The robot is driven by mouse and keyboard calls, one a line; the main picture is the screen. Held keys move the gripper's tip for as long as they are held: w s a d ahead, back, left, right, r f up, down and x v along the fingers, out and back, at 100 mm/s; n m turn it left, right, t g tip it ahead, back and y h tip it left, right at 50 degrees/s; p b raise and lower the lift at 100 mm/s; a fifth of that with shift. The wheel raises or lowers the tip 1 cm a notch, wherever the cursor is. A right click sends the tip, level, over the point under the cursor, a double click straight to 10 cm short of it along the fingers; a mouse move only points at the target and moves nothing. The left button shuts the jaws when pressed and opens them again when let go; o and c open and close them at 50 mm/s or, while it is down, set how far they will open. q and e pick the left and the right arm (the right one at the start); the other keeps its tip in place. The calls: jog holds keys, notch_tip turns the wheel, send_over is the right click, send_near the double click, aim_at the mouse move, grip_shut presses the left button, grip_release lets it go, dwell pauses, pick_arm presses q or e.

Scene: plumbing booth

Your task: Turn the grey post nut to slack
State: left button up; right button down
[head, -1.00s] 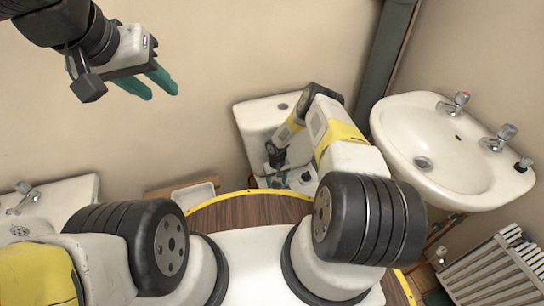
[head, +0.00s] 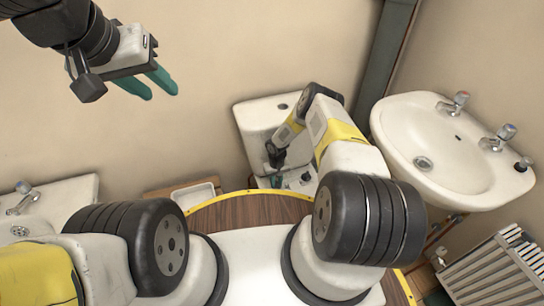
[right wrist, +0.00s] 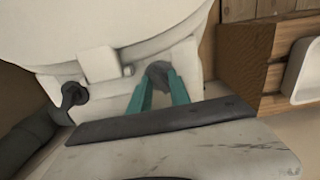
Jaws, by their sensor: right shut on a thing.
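The grey post nut (right wrist: 157,72) is a round grey piece on the underside of a white ceramic fixture in the right wrist view. My right gripper (right wrist: 160,84) has its teal fingers on either side of it, shut on it. In the head view my right gripper (head: 288,181) is small and low by the white fixture (head: 262,119), and the nut cannot be made out there. My left gripper (head: 162,90) is raised at the upper left, its teal fingers apart and empty.
A second, dark fitting (right wrist: 72,95) sits left of the nut in the right wrist view. A wooden box (right wrist: 255,75) stands to the right. A white basin with taps (head: 440,150) is at the right, a slatted rack (head: 490,270) below it, another basin (head: 75,195) at the left.

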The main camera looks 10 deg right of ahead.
aim_at(276, 182)
dwell(0.6)
jog(key=c, duration=0.9)
grip_release()
jog(key=shift+c, duration=0.2)
jog(key=shift+r, duration=3.85)
